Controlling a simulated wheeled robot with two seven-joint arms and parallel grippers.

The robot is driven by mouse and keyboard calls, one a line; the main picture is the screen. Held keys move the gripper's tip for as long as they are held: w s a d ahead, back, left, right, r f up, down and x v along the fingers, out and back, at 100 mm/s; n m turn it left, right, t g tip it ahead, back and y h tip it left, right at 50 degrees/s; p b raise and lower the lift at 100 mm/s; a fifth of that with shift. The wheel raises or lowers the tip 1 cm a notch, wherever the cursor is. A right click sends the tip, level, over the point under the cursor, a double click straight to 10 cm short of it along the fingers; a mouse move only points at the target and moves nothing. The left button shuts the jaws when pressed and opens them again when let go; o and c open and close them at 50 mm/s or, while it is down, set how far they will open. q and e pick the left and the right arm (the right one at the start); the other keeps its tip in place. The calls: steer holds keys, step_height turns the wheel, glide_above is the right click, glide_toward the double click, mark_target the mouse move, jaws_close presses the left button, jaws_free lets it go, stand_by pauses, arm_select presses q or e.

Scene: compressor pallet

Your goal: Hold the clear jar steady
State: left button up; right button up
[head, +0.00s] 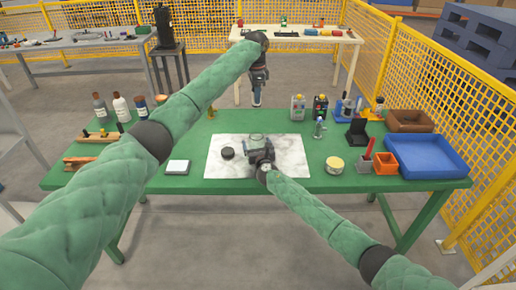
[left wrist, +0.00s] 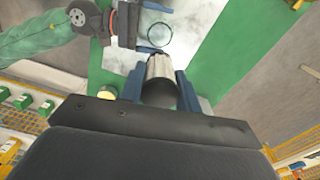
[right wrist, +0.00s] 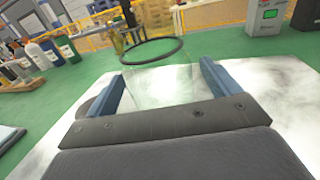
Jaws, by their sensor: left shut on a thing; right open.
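The clear jar (right wrist: 160,75) with a dark rim ring stands between the fingers of my right gripper (right wrist: 165,90), which is open; contact cannot be told. In the head view the jar (head: 257,138) is on the white marbled mat (head: 290,165), partly behind my right gripper (head: 259,150). The left wrist view shows the jar's round rim (left wrist: 158,35) from above. My left gripper (left wrist: 160,85) is shut on a shiny metallic cylinder (left wrist: 160,68) with a dark end. In the head view my left gripper (head: 257,88) is raised beyond the mat, apart from the jar.
A black disc (head: 227,153) lies on the mat left of the jar. Bottles (head: 121,107) stand at the table's left. A yellow-lidded tub (head: 334,165), an orange bin (head: 385,163) and a blue tray (head: 427,156) are on the right. The mat's right part is clear.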

steer(key=c, duration=1.2)
arm_select(q)
step_height(320, 180, down, 13)
arm_select(e)
steer(key=shift+o, duration=0.2)
stand_by(1.2)
arm_select(q)
steer(key=o, duration=1)
steer(key=shift+o, duration=0.2)
steer(key=shift+r, duration=0.1)
step_height(320, 180, up, 12)
steer(key=shift+f, duration=0.1)
